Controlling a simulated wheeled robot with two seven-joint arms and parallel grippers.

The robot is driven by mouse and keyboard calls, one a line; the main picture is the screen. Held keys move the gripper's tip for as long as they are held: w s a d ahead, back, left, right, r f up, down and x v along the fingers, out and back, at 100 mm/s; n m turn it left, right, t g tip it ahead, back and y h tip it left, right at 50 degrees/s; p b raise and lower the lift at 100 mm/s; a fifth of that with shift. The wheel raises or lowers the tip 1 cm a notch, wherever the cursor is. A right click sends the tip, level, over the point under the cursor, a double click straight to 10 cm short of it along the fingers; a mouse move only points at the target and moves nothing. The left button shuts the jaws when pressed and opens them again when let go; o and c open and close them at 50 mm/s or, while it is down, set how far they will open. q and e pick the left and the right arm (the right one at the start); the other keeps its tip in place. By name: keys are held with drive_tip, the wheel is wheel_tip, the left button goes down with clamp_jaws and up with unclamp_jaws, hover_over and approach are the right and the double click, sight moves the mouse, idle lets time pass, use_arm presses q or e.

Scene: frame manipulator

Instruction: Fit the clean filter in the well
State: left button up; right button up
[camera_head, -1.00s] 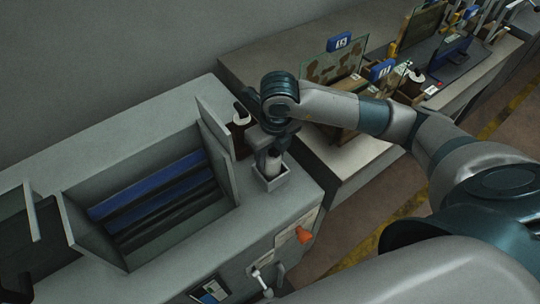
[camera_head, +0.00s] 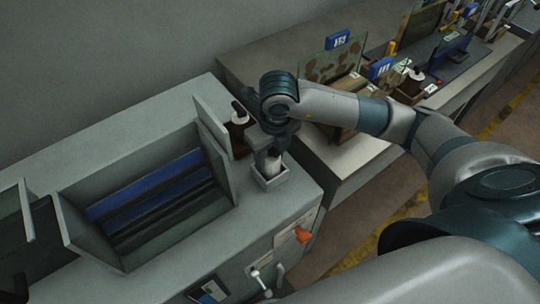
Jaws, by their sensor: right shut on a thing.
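The well (camera_head: 270,185) is a small square, light-grey open box on the near right part of the grey bench. The clean filter (camera_head: 271,166) is a pale, whitish cylinder that stands about upright, with its lower part hidden by the well's front wall. My right gripper (camera_head: 270,155) points down over the well and is shut on the upper part of the filter. I cannot tell whether the filter touches the well's floor. My left gripper is not in view.
A dark bottle with a white collar (camera_head: 239,125) stands just left of the gripper. A large grey bin (camera_head: 75,222) with blue and dark slats is to the left. An orange knob (camera_head: 303,235) is on the bench front. A second bench with framed panels (camera_head: 343,65) lies behind my right arm.

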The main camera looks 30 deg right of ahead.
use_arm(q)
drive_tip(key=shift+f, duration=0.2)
use_arm(e)
drive_tip(key=shift+f, duration=0.2)
drive_tip(key=o, duration=1.2)
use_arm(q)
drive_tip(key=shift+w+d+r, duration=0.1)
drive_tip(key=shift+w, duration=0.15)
